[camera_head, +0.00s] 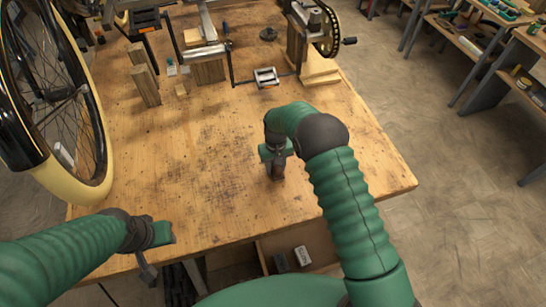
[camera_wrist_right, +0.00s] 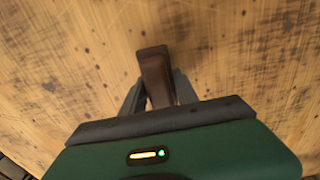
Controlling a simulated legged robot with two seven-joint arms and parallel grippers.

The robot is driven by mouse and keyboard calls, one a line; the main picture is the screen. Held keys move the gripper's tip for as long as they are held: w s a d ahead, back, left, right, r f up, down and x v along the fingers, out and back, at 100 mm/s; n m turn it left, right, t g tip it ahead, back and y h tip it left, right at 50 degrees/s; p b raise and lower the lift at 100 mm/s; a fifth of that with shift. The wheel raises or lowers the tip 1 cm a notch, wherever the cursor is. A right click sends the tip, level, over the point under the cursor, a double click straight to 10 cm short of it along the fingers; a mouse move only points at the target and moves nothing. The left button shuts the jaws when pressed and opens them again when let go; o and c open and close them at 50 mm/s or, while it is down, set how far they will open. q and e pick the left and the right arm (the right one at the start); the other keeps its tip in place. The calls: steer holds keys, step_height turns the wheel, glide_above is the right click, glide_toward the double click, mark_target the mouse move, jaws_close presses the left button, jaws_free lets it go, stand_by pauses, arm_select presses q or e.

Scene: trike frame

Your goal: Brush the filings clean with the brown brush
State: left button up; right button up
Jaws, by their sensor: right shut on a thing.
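The brown brush (camera_wrist_right: 154,72) is held between the fingers of my right gripper (camera_wrist_right: 158,98) in the right wrist view, with its dark brown block pointing away from the hand. In the head view my right gripper (camera_head: 277,172) is low over the front right part of the workbench, shut on the brush, which is mostly hidden by the hand. I cannot tell if the brush touches the wood. Dark specks and smudges (camera_head: 205,165) mark the bench top; I cannot tell filings from stains. My left gripper (camera_head: 160,236) is at the bench's front left edge; its fingers are unclear.
The workbench (camera_head: 150,195) is mostly bare in the middle. A bicycle wheel (camera_head: 50,95) stands at the left. Wooden blocks (camera_head: 146,86), a pedal (camera_head: 266,77) and a crank with chainring (camera_head: 326,35) stand at the back. Shelves (camera_head: 470,35) are at the far right.

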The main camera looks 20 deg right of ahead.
steer(key=shift+s+f, duration=0.1)
steer(key=shift+s, duration=0.45)
step_height(320, 180, up, 6)
steer(key=p, duration=0.4)
steer(key=shift+w+d, duration=0.1)
steer(key=shift+w, duration=0.05)
